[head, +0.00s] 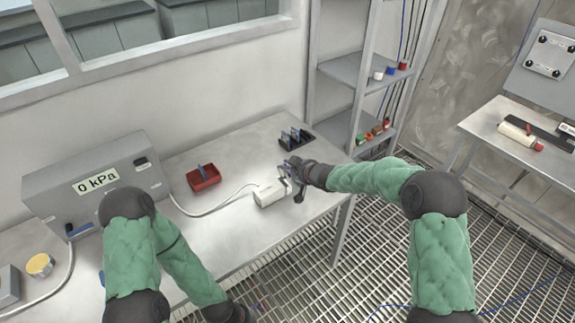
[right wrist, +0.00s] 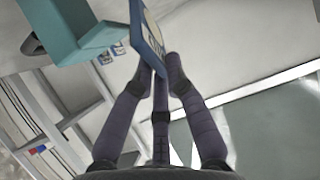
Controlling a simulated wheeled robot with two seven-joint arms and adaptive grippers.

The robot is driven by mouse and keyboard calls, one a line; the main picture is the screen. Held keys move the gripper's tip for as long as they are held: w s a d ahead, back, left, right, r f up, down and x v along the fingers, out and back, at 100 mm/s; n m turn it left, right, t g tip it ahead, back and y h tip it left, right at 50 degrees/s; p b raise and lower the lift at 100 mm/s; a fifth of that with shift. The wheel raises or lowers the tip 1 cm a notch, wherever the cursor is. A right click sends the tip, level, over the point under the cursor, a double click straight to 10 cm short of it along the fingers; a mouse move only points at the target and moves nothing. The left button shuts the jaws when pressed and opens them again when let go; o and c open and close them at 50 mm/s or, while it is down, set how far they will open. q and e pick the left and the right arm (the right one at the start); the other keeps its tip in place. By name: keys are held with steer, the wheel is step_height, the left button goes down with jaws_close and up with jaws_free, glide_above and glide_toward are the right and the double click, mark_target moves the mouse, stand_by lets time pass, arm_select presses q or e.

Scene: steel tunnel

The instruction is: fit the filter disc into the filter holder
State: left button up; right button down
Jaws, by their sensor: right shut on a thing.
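My right gripper (head: 289,178) is shut on a flat blue-edged piece, which I take to be the filter disc. In the right wrist view the filter disc (right wrist: 150,45) has a pale face with dark markings and stands upright between the fingertips (right wrist: 160,72). In the head view the gripper mostly hides it. A white block with a hose (head: 270,194), seemingly the filter holder, lies on the table just left of and below the gripper. I cannot tell whether disc and holder touch.
A black rack (head: 296,139) with several blue-edged pieces stands behind the gripper. A red tray (head: 204,178) holds a dark blue piece. A grey gauge box (head: 98,180) reads 0 kPa. A teal object (right wrist: 75,35) appears near the disc in the wrist view. Shelving (head: 345,70) stands behind right.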

steer(key=shift+f+b, duration=0.4)
steer(key=shift+f, duration=1.6)
steer(key=shift+f, duration=0.25)
steer(key=c, duration=1.3)
jaws_free()
steer(key=shift+o, duration=0.2)
